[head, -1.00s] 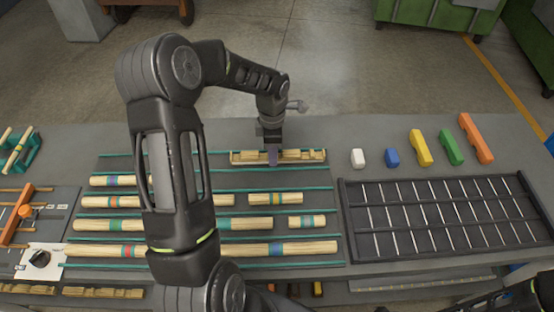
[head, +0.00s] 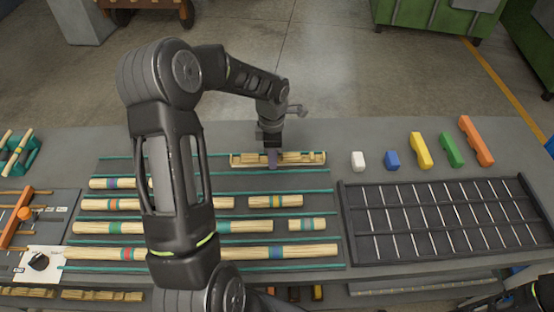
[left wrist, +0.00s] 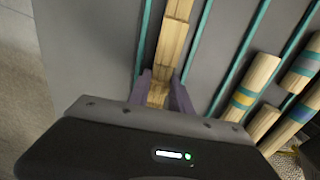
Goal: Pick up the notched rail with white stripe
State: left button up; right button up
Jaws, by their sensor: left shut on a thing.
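A pale wooden notched rail (head: 302,158) lies along the back row of the striped work area, nearly level, left to right. I cannot make out a white stripe on it. My left gripper (head: 272,160) comes down from above and is shut on the rail near its middle, which the fingers partly hide. In the left wrist view, the purple fingers (left wrist: 160,88) stand on both sides of the rail (left wrist: 173,40). I cannot tell whether the rail is clear of the surface.
Several striped round wooden rods (head: 275,202) lie in rows between teal strips in front of the rail. White, blue, yellow, green and orange blocks (head: 421,150) stand to the right, behind a dark divided tray (head: 343,215). Bare grey bench lies behind the rail.

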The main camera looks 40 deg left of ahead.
pick_arm(q)
grip_shut()
jog(key=shift+w+r+p, duration=0.1)
jog(key=shift+r+p, duration=0.2)
jog(key=shift+r, duration=0.25)
notch_tip(320, 180, up, 8)
jog(key=p, duration=0.3)
jog(key=shift+r, duration=0.45)
